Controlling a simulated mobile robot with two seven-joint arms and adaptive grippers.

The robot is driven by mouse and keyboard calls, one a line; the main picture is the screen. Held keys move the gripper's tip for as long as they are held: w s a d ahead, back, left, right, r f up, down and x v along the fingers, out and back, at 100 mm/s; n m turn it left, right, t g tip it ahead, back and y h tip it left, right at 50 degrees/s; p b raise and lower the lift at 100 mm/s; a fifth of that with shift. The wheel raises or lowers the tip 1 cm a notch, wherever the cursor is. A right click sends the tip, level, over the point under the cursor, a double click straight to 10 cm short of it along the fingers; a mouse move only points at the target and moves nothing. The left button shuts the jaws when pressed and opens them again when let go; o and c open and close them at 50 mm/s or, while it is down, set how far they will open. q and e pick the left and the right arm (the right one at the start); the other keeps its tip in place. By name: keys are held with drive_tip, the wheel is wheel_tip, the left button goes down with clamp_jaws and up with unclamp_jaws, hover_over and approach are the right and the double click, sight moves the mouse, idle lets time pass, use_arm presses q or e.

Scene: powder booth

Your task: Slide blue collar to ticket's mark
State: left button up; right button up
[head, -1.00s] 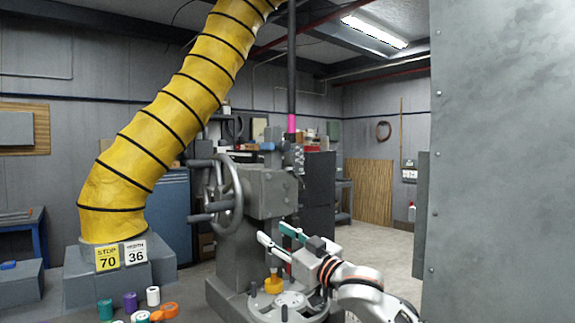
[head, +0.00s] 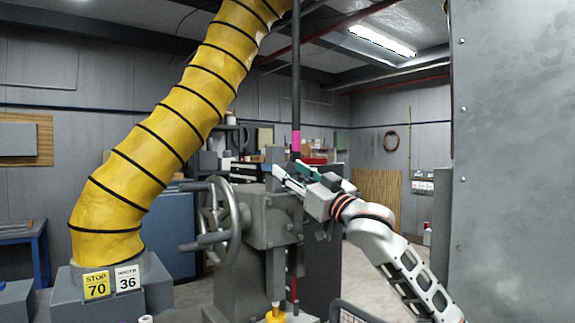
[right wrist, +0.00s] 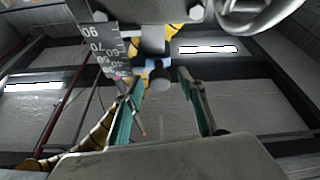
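The yellow ticket (head: 97,285) reads STOP 70, beside a white card (head: 130,278) reading WIDTH 36. My right gripper (head: 286,170) is raised at the upper part of the grey machine (head: 270,220). In the right wrist view its teal-padded fingers (right wrist: 160,82) are apart, with nothing gripped between them. A blue patch, probably the blue collar (right wrist: 151,63), shows beyond the fingertips, partly hidden by a dark round knob (right wrist: 159,76). A numbered scale plate (right wrist: 106,48) stands left of it. The collar is not clearly visible in the head view. My left gripper is out of view.
A handwheel (head: 229,220) juts from the machine's left side. A dark vertical post (head: 296,80) with a pink band (head: 296,141) rises above it. A yellow hose (head: 160,145) is at left. A large grey panel (head: 515,170) bounds the right.

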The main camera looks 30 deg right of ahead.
drive_tip(key=shift+w+r, duration=0.3)
drive_tip(key=shift+w, duration=0.2)
drive_tip(key=shift+w+a+r, duration=0.1)
drive_tip(key=shift+w, duration=0.35)
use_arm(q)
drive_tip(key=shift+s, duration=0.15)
use_arm(e)
drive_tip(key=shift+c, duration=0.5)
clamp_jaws()
wheel_tip(320, 180, down, 5)
drive_tip(key=shift+r+b, duration=0.15)
drive_tip(key=shift+b, duration=0.65)
drive_tip(key=shift+o, duration=0.5)
unclamp_jaws()
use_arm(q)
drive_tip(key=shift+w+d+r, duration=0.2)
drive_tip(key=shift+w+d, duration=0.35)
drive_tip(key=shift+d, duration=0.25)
use_arm(e)
drive_tip(key=shift+r, duration=0.1)
